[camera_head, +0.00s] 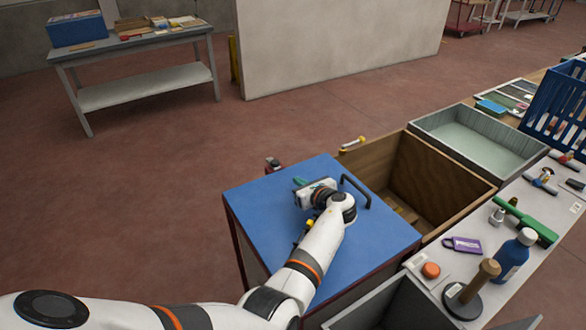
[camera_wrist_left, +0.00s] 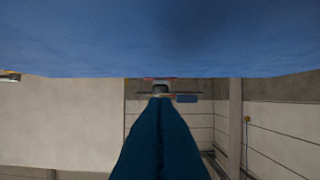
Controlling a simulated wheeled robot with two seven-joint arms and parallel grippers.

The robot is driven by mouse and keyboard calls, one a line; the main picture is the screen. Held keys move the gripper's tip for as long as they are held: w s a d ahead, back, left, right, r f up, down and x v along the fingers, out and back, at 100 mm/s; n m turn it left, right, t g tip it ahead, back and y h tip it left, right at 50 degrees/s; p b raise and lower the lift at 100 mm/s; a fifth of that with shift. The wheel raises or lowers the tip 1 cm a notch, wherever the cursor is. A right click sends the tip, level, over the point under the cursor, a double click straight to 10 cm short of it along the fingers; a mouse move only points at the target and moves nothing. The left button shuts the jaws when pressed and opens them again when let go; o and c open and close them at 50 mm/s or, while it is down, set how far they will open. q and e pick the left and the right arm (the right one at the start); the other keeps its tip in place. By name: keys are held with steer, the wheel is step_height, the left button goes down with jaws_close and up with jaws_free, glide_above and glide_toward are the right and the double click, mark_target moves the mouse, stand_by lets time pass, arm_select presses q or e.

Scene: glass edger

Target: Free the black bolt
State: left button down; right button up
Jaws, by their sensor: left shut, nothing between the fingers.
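The blue-topped box (camera_head: 255,205) has a blue lid with a black bar handle (camera_head: 358,190) on top. A small dark and red fitting (camera_head: 273,163) sits at the lid's far edge; it may be the black bolt, but it is too small to be sure. My left gripper (camera_head: 299,181) is over the lid, left of the handle, with its teal fingers shut and empty. In the left wrist view the closed fingers (camera_wrist_left: 160,100) point at a small grey-black part (camera_wrist_left: 160,87) by the blue surface's edge. I cannot tell whether they touch it.
An open wooden bin (camera_head: 440,180) and a grey tray (camera_head: 480,135) stand to the right of the box. A bench holds a blue bottle (camera_head: 512,255), a purple tag (camera_head: 462,245) and a wooden-handled tool (camera_head: 480,280). Open floor lies beyond the box.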

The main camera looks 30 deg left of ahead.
arm_select(q)
steer(key=shift+s+d+r+p, duration=0.4)
steer(key=shift+d+r, duration=0.1)
steer(key=shift+d, duration=0.2)
steer(key=shift+s+d, duration=0.3)
steer(key=shift+d, duration=0.2)
arm_select(e)
steer(key=shift+d+r, duration=0.15)
steer(key=shift+r, duration=0.45)
steer(key=shift+d+r, duration=0.15)
steer(key=shift+r, duration=0.4)
steer(key=shift+d, duration=0.25)
arm_select(q)
steer(key=shift+s+f, duration=0.1)
